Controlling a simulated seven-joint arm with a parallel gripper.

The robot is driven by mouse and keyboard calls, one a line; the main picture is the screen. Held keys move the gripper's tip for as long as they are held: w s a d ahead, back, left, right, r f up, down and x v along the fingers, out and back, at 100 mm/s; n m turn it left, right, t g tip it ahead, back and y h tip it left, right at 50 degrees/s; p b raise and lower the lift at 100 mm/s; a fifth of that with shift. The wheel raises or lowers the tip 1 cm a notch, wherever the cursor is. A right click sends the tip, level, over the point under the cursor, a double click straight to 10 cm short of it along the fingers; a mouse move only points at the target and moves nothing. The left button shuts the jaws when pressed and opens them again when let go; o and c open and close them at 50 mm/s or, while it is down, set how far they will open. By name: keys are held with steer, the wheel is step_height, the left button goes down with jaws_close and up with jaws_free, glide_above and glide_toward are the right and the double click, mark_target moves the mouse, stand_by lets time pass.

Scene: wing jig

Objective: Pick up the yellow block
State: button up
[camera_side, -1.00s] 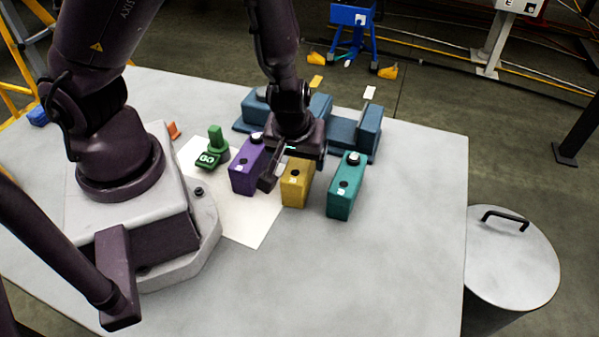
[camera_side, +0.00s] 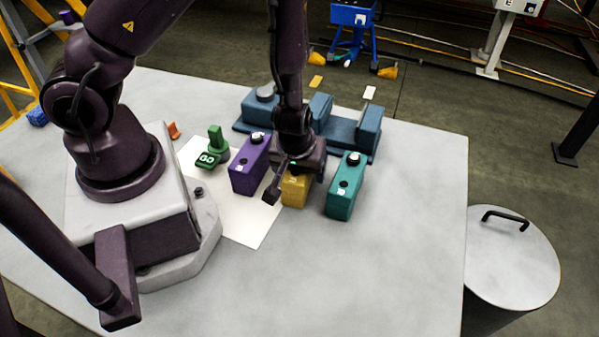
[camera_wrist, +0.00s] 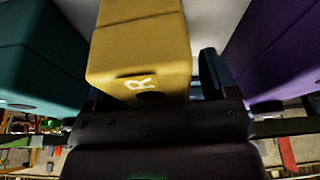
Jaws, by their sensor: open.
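The yellow block (camera_side: 293,192) stands upright on the white table between a purple block and a teal block. My gripper (camera_side: 295,187) is lowered over it in the side view, open, with its fingers apart on either side of the block and hiding its upper part. In the wrist view the yellow block (camera_wrist: 140,55) fills the upper middle, with a white letter R and a dark round spot on its face. The view does not show clearly whether the fingers touch it.
The purple block (camera_side: 249,166) stands close on the left and the teal block (camera_side: 343,190) close on the right. Behind is a blue jig (camera_side: 340,132). A green GO piece (camera_side: 212,152) is further left. The table front (camera_side: 350,270) is clear.

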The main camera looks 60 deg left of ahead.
steer(key=shift+f, duration=0.1)
steer(key=c, duration=1.3)
steer(key=shift+o, duration=0.2)
